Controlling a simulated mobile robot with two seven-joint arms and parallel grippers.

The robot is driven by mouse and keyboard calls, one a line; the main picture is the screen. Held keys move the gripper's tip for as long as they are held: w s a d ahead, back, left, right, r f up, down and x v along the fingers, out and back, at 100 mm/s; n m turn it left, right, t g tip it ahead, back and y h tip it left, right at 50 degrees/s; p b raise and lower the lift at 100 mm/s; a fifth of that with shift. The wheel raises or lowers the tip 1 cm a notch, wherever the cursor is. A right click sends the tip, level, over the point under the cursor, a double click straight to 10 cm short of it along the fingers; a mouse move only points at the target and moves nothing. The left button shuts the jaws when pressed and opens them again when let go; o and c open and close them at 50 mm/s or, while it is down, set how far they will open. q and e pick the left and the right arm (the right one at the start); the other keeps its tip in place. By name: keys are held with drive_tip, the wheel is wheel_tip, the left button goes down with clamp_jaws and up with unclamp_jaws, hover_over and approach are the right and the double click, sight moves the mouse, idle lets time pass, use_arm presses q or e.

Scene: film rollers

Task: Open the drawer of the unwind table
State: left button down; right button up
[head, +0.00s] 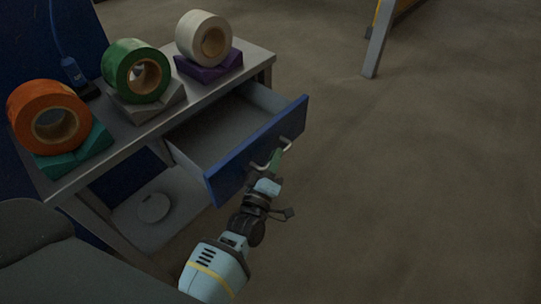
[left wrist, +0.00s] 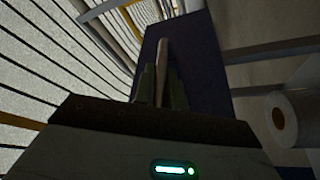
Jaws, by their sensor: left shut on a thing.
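The unwind table (head: 146,130) stands at the left of the head view. Its drawer (head: 256,150) has a blue front and is pulled well out; the inside that shows is empty. A pale bar handle (head: 289,143) is on the drawer front. My left gripper (head: 275,160) is shut on this handle, in front of the drawer. In the left wrist view the handle (left wrist: 162,62) stands between the green fingers, with the dark blue drawer front (left wrist: 195,50) behind. My right gripper is not in view.
On the table top, orange (head: 50,117), green (head: 136,71) and white (head: 204,38) rolls sit on coloured cradles. A round disc (head: 153,208) lies on the lower shelf. The floor to the right is clear up to a grey post (head: 377,45).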

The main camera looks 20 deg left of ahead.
use_arm(q)
drive_tip(key=shift+d, duration=0.15)
drive_tip(key=c, duration=1.5)
unclamp_jaws()
drive_tip(key=shift+o, duration=0.2)
drive_tip(key=v, duration=0.8)
